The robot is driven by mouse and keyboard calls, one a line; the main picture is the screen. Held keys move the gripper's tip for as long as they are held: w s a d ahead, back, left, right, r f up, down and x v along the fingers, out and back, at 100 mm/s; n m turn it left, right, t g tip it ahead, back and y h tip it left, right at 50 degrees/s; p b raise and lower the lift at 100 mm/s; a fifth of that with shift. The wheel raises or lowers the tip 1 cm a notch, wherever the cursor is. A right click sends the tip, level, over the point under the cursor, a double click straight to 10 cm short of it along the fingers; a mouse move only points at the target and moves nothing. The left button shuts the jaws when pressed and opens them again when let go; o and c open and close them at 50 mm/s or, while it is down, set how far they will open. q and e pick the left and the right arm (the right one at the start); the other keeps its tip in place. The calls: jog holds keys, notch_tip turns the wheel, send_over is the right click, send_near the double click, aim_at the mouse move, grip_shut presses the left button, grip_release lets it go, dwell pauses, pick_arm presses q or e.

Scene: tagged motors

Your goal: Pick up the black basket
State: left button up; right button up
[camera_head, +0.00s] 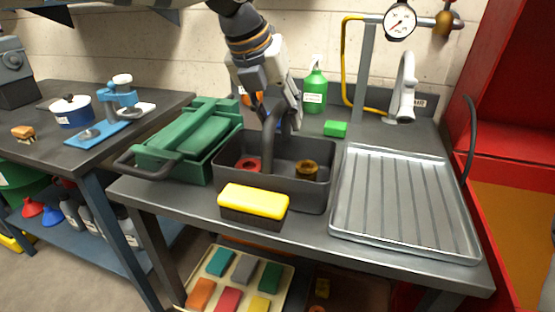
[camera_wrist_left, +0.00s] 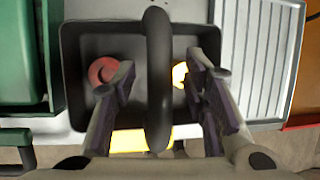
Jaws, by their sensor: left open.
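The black basket (camera_head: 312,196) stands on the dark workbench (camera_head: 150,196) in the head view. It holds a red ring-shaped part (camera_head: 247,164) and a brass-coloured part (camera_head: 306,170). My left gripper (camera_head: 273,112) is over the basket, pointing down at its arched handle (camera_head: 268,140). In the left wrist view the basket (camera_wrist_left: 125,48) lies below, and its handle (camera_wrist_left: 157,65) runs between the two fingers of my left gripper (camera_wrist_left: 160,85). The fingers are open, one on each side of the handle, with gaps visible. My right gripper is not in view.
A green toolbox (camera_head: 190,145) stands close on the basket's left. A metal drain tray (camera_head: 400,200) lies close on its right. A yellow-topped sponge (camera_head: 253,198) is in front. A green bottle (camera_head: 315,92), a green block (camera_head: 335,128) and a faucet (camera_head: 404,85) are behind.

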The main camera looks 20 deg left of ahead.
pick_arm(q)
grip_shut()
jog(key=shift+r, duration=0.15)
